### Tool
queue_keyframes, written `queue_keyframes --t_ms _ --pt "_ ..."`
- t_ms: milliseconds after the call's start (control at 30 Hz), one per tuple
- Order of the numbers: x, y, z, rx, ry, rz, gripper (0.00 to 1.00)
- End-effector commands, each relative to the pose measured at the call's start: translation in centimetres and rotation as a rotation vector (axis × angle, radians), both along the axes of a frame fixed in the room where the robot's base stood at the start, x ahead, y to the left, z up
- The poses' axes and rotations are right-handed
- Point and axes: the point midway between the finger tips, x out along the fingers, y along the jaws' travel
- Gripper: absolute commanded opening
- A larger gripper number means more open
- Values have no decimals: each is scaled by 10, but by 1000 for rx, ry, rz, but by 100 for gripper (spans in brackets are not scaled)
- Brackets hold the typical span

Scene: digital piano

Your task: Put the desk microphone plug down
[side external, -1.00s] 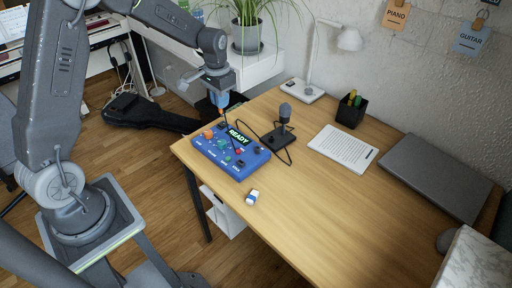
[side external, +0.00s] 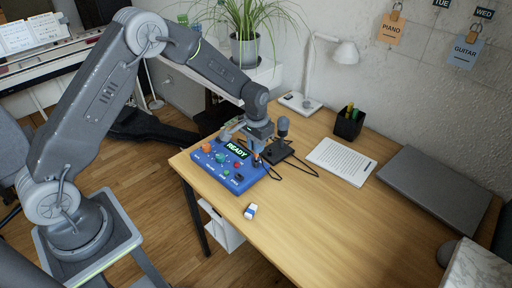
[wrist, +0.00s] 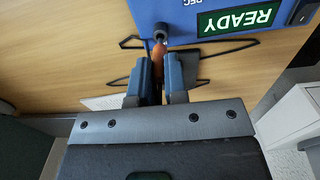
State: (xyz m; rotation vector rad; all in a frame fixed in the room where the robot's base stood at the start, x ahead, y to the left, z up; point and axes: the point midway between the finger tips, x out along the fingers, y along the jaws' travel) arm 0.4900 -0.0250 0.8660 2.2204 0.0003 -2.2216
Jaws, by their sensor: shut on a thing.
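My gripper (wrist: 160,82) is shut on the desk microphone plug (wrist: 158,56), which has an orange body. In the wrist view the plug points toward a dark round socket (wrist: 160,31) on the edge of the blue box (wrist: 172,12). I cannot tell whether its tip touches the socket. In the side view my gripper (side external: 258,158) is at the box's right back corner, beside the desk microphone (side external: 283,128). The blue box (side external: 212,174) has coloured knobs and a READY display. The plug is mostly hidden there by my fingers.
A dark cable (side external: 305,170) loops on the desk (side external: 300,215) right of the box. A small white and blue block (side external: 250,211) lies in front. A paper sheet (side external: 342,161), pen cup (side external: 349,123) and laptop (side external: 437,182) are farther right. The desk's middle is clear.

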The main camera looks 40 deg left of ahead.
Motion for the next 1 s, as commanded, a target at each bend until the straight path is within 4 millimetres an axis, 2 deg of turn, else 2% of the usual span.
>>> queue_keyframes --t_ms 100,633,667,700,900,1000 --pt "0 0 -12 0 0 0 0" --pt "0 0 -20 0 -1 0 0" --pt "0 0 -21 0 -1 0 14" --pt "0 0 -20 0 -2 0 18" --pt "0 0 -20 0 -2 0 37" --pt "0 0 -20 0 -2 0 39"
